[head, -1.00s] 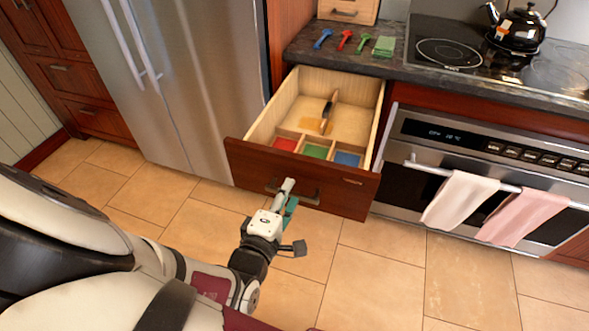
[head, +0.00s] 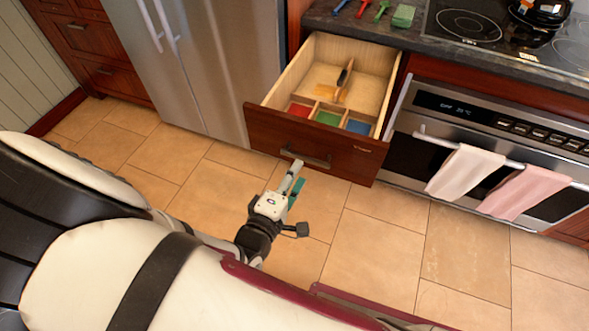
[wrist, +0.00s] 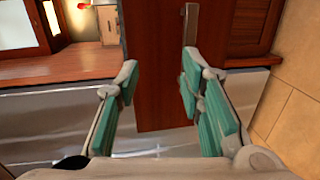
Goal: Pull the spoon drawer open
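The drawer (head: 316,144) with a dark red-wood front stands pulled out below the counter. Its pale wooden inside shows, with red, green and blue compartments at the front and an item with a dark part (head: 342,82) further back. The bar handle (head: 305,157) is on the front; it also shows in the wrist view (wrist: 190,22). My gripper (head: 293,178) is just in front of the handle and looks apart from it. In the wrist view, its teal-padded fingers (wrist: 158,68) are spread with nothing between them.
A blue, a red and a green utensil (head: 362,9) and a green block (head: 403,16) lie on the dark counter. An oven (head: 440,160) with two hanging towels is to the right. A steel fridge (head: 205,70) is to the left. Tiled floor (head: 360,250) is clear in front.

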